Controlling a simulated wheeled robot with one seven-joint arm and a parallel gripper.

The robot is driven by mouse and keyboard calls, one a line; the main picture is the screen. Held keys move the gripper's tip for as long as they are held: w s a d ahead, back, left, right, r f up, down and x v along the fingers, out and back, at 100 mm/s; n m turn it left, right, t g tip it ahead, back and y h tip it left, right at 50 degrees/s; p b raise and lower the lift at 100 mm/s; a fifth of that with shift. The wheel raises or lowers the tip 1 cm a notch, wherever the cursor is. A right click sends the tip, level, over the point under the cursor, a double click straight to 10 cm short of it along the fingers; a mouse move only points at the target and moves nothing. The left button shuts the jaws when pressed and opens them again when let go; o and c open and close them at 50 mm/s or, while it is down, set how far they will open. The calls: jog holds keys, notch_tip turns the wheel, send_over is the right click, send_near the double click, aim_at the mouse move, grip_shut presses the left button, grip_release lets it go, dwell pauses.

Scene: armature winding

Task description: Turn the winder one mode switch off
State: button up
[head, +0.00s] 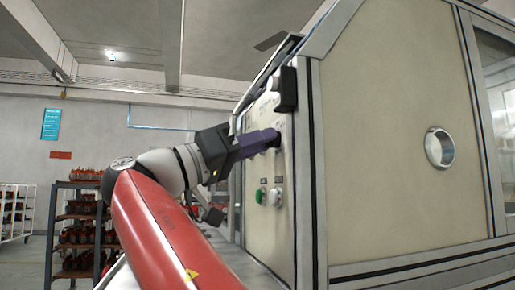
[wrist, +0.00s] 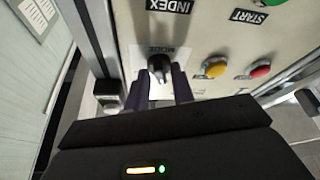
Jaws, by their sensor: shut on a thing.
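The mode switch (wrist: 158,66) is a black rotary knob on a pale plate labelled MODE, upside down in the wrist view. My gripper (wrist: 160,84) has its two purple fingers on either side of the knob and is shut on it. In the head view my gripper (head: 275,138) reaches the winder's control panel (head: 285,225) from the left, and the knob is hidden behind the fingers. The exact angle of the knob's pointer is hard to read.
Beside the switch are a yellow button (wrist: 215,67) and a red button (wrist: 260,69); an INDEX label and a START label lie above. A green button (head: 261,195) shows on the panel below my gripper. A rack of parts (head: 80,225) stands at the left.

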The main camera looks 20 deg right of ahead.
jog(key=shift+w+m+g+h, duration=0.15)
jog(key=shift+m+g, duration=0.5)
jog(key=shift+m, duration=0.75)
jog(key=shift+m+g+h, duration=0.15)
jog(key=shift+m+g, duration=0.5)
jog(key=shift+m, duration=0.75)
jog(key=o, duration=0.7)
jog(key=shift+a+f, duration=0.1)
jog(key=v, duration=0.7)
jog(key=shift+a+f+b, duration=0.1)
jog(key=shift+a+b, duration=0.2)
jog(key=shift+a, duration=0.05)
